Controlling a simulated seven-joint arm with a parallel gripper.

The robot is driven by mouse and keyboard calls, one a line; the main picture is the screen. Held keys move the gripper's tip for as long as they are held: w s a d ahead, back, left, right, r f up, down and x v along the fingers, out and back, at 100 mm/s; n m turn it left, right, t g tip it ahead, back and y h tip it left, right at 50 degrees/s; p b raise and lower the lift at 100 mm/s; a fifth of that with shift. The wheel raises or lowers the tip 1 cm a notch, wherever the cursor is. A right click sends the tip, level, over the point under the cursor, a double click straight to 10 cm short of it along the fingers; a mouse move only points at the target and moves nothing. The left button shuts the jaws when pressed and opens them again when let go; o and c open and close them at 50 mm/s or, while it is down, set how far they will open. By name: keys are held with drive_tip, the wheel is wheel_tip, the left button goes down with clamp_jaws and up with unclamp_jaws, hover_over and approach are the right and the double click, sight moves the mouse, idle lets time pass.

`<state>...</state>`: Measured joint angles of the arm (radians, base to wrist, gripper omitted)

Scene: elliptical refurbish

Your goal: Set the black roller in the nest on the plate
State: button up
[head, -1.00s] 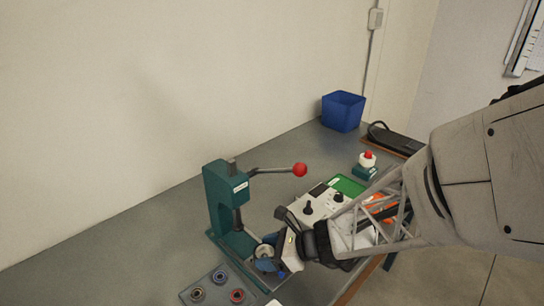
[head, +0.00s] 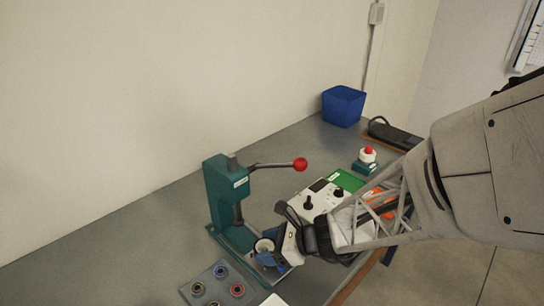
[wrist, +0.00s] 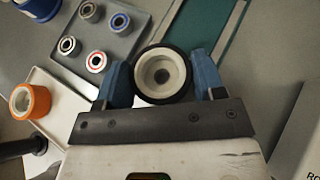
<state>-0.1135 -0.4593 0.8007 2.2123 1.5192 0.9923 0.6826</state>
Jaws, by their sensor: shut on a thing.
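The black roller (wrist: 162,75) has a black outer ring and a pale hub with a dark hole. My gripper (wrist: 162,82) is shut on it, with one blue finger on each side in the wrist view. In the head view my gripper (head: 268,255) and the roller (head: 264,246) are at the foot of the green press, in front of its column. A white plate (wrist: 72,95) shows at the left of the wrist view, and its edge shows at the bottom of the head view (head: 272,301). I cannot make out the nest.
A green press (head: 222,200) with a red-knobbed lever stands behind my gripper. A grey tray (head: 207,294) holds several small ringed parts. An orange roller (wrist: 30,101) lies at the left of the wrist view. A control box (head: 318,199) and blue bin (head: 343,106) stand farther right.

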drive_tip(key=shift+f, duration=0.4)
idle(0.7)
drive_tip(key=shift+r, duration=0.8)
idle(0.3)
drive_tip(key=shift+f, duration=0.8)
idle(4.4)
drive_tip(key=o, duration=0.6)
drive_tip(key=shift+o, duration=0.2)
drive_tip(key=shift+d+r, duration=0.1)
